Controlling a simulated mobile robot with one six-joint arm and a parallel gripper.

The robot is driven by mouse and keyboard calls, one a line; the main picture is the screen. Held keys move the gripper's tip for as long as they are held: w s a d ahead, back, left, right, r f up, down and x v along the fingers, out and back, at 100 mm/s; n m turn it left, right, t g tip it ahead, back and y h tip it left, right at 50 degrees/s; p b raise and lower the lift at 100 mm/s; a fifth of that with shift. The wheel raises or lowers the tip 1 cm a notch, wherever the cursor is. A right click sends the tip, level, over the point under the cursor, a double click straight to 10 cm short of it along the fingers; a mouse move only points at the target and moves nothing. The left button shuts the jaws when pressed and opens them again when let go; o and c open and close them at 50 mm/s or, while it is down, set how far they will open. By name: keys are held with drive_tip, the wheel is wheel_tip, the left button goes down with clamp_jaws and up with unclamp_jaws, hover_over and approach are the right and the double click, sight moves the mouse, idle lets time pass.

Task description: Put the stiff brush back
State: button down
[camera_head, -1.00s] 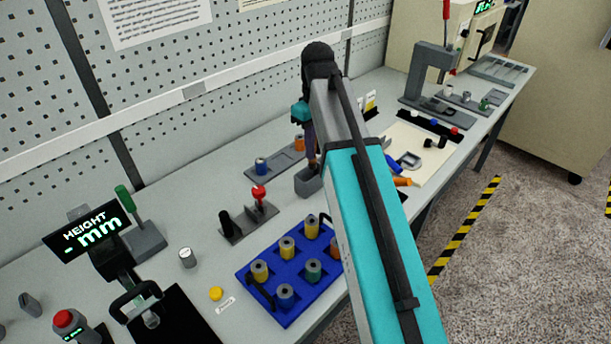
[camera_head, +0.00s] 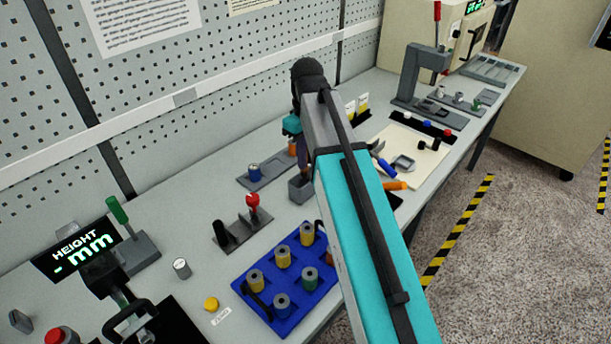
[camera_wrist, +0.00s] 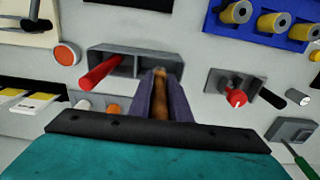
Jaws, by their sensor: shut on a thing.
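My gripper (camera_wrist: 158,78) is shut on a slim brown handle (camera_wrist: 158,98), which I take to be the stiff brush; it shows between the two purple fingers in the wrist view. No bristles are visible. A grey holder box (camera_wrist: 110,50) with two compartments lies just beyond the fingertips. A red-handled tool (camera_wrist: 98,72) is in its left compartment, and the brown handle lines up with the right one. I cannot tell whether the brush is inside or above it. In the head view my gripper (camera_head: 302,152) is just above the holder box (camera_head: 299,190), partly hidden by my arm.
A blue tray of spools (camera_head: 262,314) stands in front of the holder. A grey stand with red and black handles (camera_head: 240,232) is to its left. A beige mat with tools (camera_head: 430,155) is at right.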

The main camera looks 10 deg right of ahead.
sight(306, 171)
drive_tip(key=shift+f+p, duration=0.3)
drive_tip(key=shift+f, duration=1.3)
drive_tip(key=shift+f+p, duration=0.45)
drive_tip(key=shift+f, duration=1.4)
drive_tip(key=shift+f, duration=0.1)
drive_tip(key=c, duration=1.6)
unclamp_jaws()
drive_tip(key=shift+c, duration=0.2)
drive_tip(key=shift+r, duration=0.2)
wheel_tip(306, 171, up, 12)
drive_tip(key=b, duration=0.2)
drive_tip(key=shift+s, duration=0.1)
